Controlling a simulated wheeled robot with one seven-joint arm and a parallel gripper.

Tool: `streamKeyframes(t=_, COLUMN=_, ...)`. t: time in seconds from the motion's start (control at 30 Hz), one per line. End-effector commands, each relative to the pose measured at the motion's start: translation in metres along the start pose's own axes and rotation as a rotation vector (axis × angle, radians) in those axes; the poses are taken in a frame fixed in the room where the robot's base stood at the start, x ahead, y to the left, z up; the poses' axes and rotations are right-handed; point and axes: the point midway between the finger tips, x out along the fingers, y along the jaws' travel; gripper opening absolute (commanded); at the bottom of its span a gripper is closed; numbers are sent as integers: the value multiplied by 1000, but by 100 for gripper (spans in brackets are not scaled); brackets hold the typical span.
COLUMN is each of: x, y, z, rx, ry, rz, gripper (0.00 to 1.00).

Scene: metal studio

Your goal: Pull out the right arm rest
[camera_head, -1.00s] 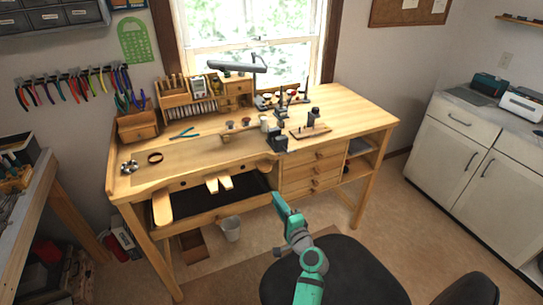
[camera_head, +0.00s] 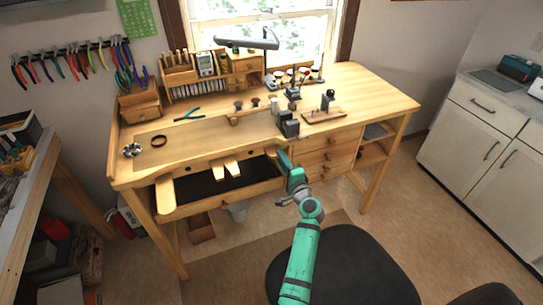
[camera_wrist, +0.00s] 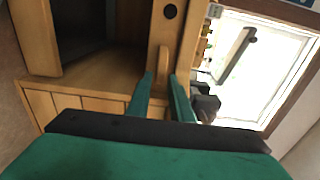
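The wooden bench (camera_head: 350,85) has a front rail with the left arm rest (camera_head: 165,195) sticking well out at its left end. In the wrist view, a short rounded wooden piece on the rail, apparently the right arm rest (camera_wrist: 191,64), lies just ahead of my fingertips. In the head view my green gripper (camera_head: 281,153) reaches the bench front, left of the drawers, and largely hides this piece. In the wrist view my gripper (camera_wrist: 161,77) is open, with a gap between its two fingers. I see no clear contact with the arm rest.
A drawer stack (camera_head: 330,155) is just right of my gripper. Twin wooden tongues (camera_head: 225,168) and a dark open tray (camera_head: 215,188) are to its left. A small dark vise-like tool (camera_head: 288,125) stands above on the bench edge. A black stool (camera_head: 340,268) is near my arm.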

Motion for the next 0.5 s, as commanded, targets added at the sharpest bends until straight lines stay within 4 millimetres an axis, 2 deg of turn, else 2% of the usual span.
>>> streamKeyframes(t=0.1, x=19, y=0, z=14, rx=0, ry=-19, rz=0, gripper=20)
streamKeyframes(t=0.2, x=28, y=0, z=22, rx=0, ry=-28, rz=1, gripper=20)
streamKeyframes(t=0.5, x=33, y=0, z=28, rx=-1, ry=-34, rz=1, gripper=20)
